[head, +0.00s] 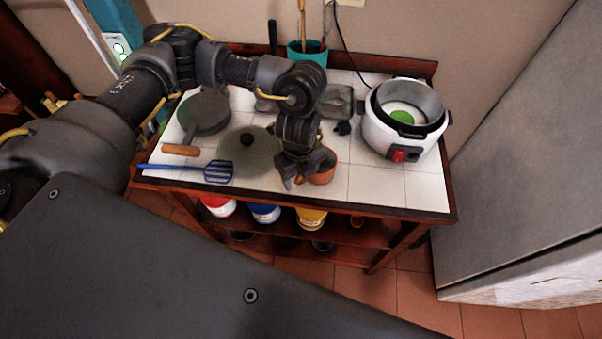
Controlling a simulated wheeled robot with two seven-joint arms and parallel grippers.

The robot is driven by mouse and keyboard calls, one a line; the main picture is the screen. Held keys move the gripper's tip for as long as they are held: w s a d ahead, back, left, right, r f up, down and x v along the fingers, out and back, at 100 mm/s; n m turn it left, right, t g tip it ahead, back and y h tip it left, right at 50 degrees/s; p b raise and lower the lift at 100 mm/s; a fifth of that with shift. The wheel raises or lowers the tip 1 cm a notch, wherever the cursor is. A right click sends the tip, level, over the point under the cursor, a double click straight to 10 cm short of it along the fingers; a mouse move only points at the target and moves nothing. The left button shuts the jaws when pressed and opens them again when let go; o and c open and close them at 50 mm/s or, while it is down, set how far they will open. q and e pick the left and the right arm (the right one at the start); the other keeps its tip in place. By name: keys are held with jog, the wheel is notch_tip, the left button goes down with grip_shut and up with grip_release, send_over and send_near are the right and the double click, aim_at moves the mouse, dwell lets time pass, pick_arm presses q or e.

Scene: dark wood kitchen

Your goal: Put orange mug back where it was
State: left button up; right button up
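The orange mug (323,174) stands near the front edge of the white tiled table (375,184), right of the glass lid. My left gripper (294,182) reaches down from above at the mug's left side. The gripper covers part of the mug. Its fingers point down and cannot be told apart well enough to say whether they hold the mug or its handle. My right gripper is not in view.
A white cooker (376,130) stands at the table's right. A pan (205,110), glass lid (262,164) and blue spatula (218,171) lie left of the mug. A teal utensil pot (307,56) stands behind. Jars (264,212) fill the shelf below. Tiles right of the mug are clear.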

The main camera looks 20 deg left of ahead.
pick_arm(q)
jog(key=shift+r, duration=0.1)
jog(key=shift+r, duration=0.25)
notch_tip(320, 180, up, 12)
jog(key=b, duration=0.1)
jog(key=shift+s+f+b, duration=0.15)
jog(key=shift+b, duration=0.25)
jog(key=shift+a, duration=0.1)
